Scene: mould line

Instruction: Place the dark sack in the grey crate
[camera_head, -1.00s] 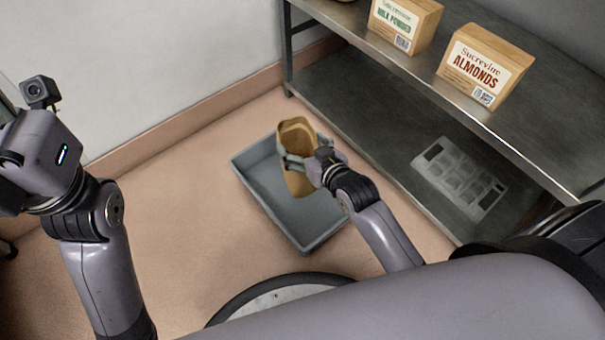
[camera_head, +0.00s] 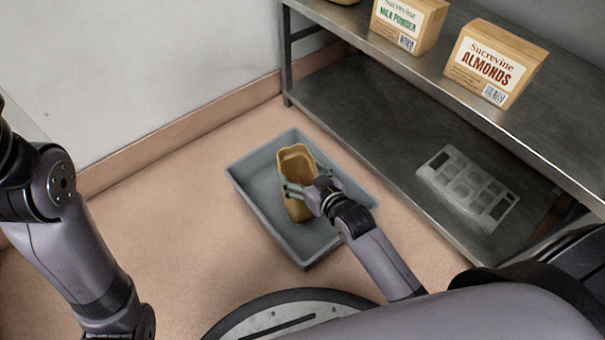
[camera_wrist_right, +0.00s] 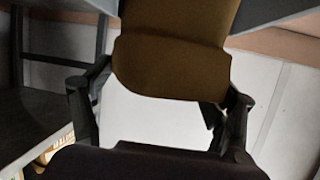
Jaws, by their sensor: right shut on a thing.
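A sack (camera_head: 297,162), tan-brown in the head view, is held upright in my right gripper (camera_head: 293,190). In the right wrist view the sack (camera_wrist_right: 172,65) looks dark brown, and my right gripper (camera_wrist_right: 165,95) has a finger on each side of it. The grey crate (camera_head: 262,188) is on the floor, and the sack appears over or within its open top. Whether the sack touches the crate's bottom, I cannot tell. My right arm hides part of the crate's right side. My left arm shows at the left, but its gripper is out of frame.
A metal shelf unit stands at the right. Its upper shelf (camera_head: 430,75) holds a milk powder package (camera_head: 408,24) and an almonds package (camera_head: 492,68). A pale moulded tray (camera_head: 467,188) lies on the lower shelf (camera_head: 375,125). Bare floor (camera_head: 165,215) is left of the crate.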

